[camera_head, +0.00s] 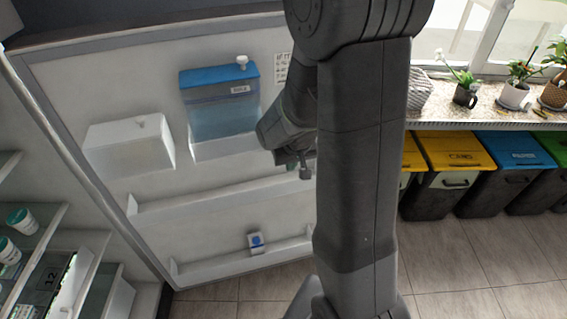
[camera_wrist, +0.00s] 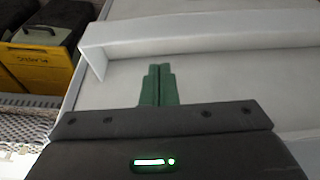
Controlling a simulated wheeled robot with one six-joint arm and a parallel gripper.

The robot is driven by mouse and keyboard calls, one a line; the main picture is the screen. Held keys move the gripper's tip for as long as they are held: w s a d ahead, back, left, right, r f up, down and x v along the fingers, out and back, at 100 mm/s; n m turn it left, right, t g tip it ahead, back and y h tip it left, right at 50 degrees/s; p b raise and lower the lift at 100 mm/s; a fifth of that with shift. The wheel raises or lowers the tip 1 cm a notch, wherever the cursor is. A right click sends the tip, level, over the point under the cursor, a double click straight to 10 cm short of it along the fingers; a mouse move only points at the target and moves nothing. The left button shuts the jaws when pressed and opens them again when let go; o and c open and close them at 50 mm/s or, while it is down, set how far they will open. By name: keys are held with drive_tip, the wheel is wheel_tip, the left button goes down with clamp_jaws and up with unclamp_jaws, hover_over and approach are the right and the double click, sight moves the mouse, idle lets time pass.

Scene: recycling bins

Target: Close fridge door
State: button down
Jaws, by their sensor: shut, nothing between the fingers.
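The fridge door (camera_head: 215,180) stands open in the head view, its white inner side facing me. It has a shelf box at the upper left and long door shelves lower down. In the head view my arm hides part of the door's right side; I cannot tell whether the fingers touch the panel.
Fridge shelves (camera_head: 45,235) with several tubs are at the left. Yellow (camera_head: 455,150) and blue (camera_head: 503,150) lidded bins stand at the right under a counter (camera_head: 480,110) with potted plants. Tiled floor (camera_head: 450,260) is clear at the lower right.

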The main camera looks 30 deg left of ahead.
drive_tip(key=shift+x, duration=3.8)
drive_tip(key=shift+s, duration=0.1)
